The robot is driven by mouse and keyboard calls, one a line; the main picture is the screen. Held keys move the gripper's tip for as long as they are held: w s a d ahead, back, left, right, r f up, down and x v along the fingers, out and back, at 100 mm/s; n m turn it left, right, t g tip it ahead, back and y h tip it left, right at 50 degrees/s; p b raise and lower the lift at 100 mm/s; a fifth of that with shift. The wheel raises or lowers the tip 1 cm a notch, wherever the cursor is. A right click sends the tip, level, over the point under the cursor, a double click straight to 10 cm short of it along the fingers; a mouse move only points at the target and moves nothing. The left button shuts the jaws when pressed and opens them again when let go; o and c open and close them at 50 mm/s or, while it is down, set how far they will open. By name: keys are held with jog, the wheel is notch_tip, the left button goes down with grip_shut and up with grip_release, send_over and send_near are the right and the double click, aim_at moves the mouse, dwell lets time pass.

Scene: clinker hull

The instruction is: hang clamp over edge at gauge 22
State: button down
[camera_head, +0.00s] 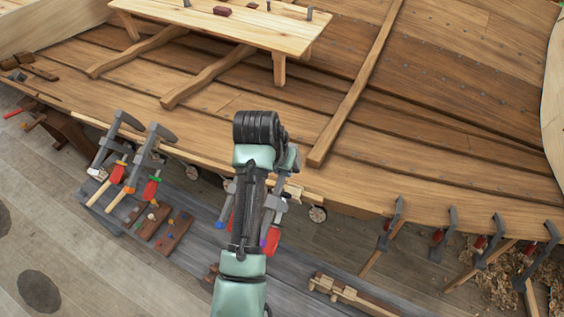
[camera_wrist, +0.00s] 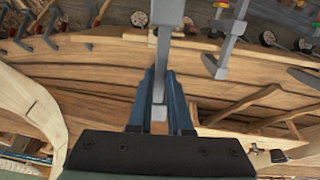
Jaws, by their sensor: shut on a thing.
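The grey clamp (camera_wrist: 167,14) is held between the blue fingers of my gripper (camera_wrist: 160,100) in the wrist view. Its bar runs from the fingers out across the hull plank's edge; I cannot tell whether it touches the plank. In the head view my arm hides the fingers and most of the clamp. Grey metal (camera_head: 275,203) and a red handle (camera_head: 271,239) show beside the arm. The hull edge (camera_head: 345,195) runs under my gripper.
Two clamps (camera_head: 118,140) (camera_head: 152,150) with red handles stand at the left edge. Several clamps (camera_head: 440,235) hang over the edge at the right. A wooden bench (camera_head: 225,25) stands inside the hull. A brace (camera_head: 355,90) crosses the planking. Wood shavings (camera_head: 500,280) lie at lower right.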

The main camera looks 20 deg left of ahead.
jog(key=shift+f, duration=0.5)
jog(key=b+x, duration=0.4)
jog(key=b, duration=0.1)
jog(key=shift+w, duration=0.1)
notch_tip(320, 180, down, 3)
jog(key=b, duration=0.3)
jog(key=shift+d+r, duration=0.15)
jog(key=shift+r, duration=0.05)
jog(key=w+f+b, duration=0.2)
jog(key=b, duration=0.1)
jog(key=shift+f, duration=0.4)
jog(key=shift+b+x, duration=1.7)
jog(key=shift+x, duration=0.3)
jog(key=p+v, duration=1.3)
jog(key=p, duration=0.2)
